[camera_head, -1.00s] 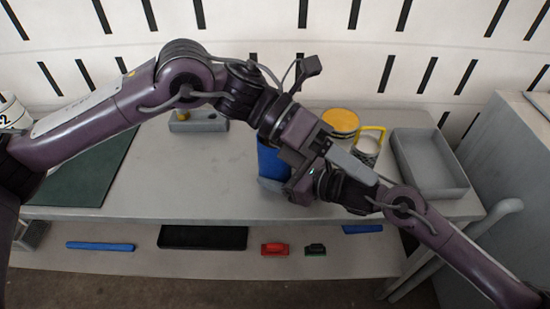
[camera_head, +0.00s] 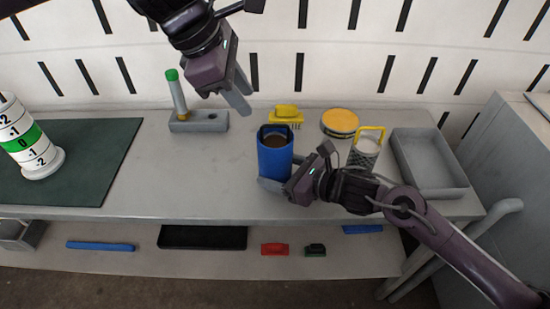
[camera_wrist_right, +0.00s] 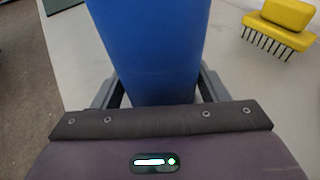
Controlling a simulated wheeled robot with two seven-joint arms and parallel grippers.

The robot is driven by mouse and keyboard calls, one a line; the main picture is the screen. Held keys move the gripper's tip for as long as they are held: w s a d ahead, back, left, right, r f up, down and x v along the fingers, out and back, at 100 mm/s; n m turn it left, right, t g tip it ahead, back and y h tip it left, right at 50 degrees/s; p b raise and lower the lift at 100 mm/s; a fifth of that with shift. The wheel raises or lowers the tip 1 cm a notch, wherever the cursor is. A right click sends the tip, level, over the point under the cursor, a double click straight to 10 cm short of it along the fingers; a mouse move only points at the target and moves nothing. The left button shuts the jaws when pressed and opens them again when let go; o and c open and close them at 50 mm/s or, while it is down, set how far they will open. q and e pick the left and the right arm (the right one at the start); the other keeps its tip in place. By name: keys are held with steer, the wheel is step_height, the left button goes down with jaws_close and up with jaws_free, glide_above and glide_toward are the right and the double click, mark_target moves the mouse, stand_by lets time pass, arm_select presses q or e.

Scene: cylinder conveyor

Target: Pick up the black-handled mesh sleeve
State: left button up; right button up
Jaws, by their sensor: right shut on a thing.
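A blue container (camera_head: 275,160) stands upright on the table, with a dark rim and brownish contents or interior at its top. My right gripper (camera_head: 280,183) is shut on its lower part. In the right wrist view the blue container (camera_wrist_right: 155,50) sits between the two fingers. My left gripper (camera_head: 246,101) is raised above the table, left of the blue container, empty, its fingers apart. I cannot make out a black-handled mesh sleeve; the dark rim in the blue container is too small to identify.
A yellow brush (camera_head: 286,115) lies behind the container, and a round yellow-topped tin (camera_head: 340,122) stands right of it. A grey tray (camera_head: 435,188) is at the right. A grey block (camera_head: 185,124) holds a green-topped tube (camera_head: 177,92). A striped white cylinder (camera_head: 30,140) stands on a green mat (camera_head: 95,160).

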mark_target(270, 125)
arm_select(q)
steer(key=x, duration=0.5)
steer(key=shift+w+d+f, duration=0.1)
steer(key=shift+d+f, duration=0.15)
steer(key=shift+f, duration=0.1)
steer(key=x, duration=0.5)
steer(key=shift+w+d+r, duration=0.15)
steer(key=shift+w, duration=0.15)
jaws_close()
steer(key=shift+r, duration=0.1)
stand_by(0.6)
